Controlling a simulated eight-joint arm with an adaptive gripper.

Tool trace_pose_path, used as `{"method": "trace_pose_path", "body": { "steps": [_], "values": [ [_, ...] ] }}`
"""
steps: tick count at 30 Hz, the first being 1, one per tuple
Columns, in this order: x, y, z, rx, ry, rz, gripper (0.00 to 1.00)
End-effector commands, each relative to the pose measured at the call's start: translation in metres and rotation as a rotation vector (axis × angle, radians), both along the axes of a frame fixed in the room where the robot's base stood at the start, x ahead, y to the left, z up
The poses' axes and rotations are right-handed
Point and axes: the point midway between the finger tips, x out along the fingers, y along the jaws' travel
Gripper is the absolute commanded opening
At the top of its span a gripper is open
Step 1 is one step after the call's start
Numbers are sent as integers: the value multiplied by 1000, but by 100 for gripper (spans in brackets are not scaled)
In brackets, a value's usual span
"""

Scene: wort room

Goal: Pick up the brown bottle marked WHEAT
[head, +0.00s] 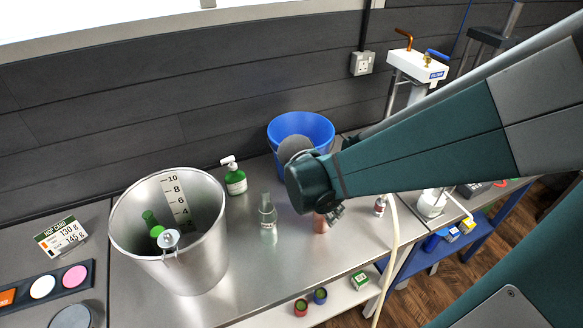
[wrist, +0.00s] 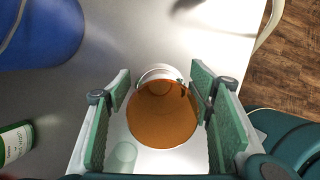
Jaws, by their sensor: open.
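A small dark bottle (head: 380,205) with a pale label stands on the steel bench, right of my gripper in the head view. It looks brownish, but its label is too small to read. My gripper (head: 332,214) points down over the bench, partly hidden by its wrist. In the wrist view my gripper (wrist: 160,88) is open, its green pads apart. Between the pads, below, shows a round orange-brown thing (wrist: 163,115); a reddish-brown thing (head: 320,224) shows under my gripper in the head view. No WHEAT marking is readable.
A clear bottle (head: 268,215) stands left of my gripper. A green pump bottle (head: 235,180) and a blue bucket (head: 300,125) stand behind. A large steel pot (head: 190,260) is at left. A pale hose (head: 393,265) hangs over the bench's right edge.

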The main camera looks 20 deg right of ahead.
Motion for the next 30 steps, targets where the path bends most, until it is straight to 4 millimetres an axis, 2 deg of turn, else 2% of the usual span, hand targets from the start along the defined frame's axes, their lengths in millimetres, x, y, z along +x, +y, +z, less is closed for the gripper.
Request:
{"method": "trace_pose_path", "body": {
  "steps": [3,10,11,23,30],
  "values": [
    [0,0,0,0,0,0,51],
    [0,0,0,0,0,0,21],
    [0,0,0,0,0,0,20],
    [0,0,3,0,0,0,20],
    [0,0,19,0,0,0,20]
  ]
}}
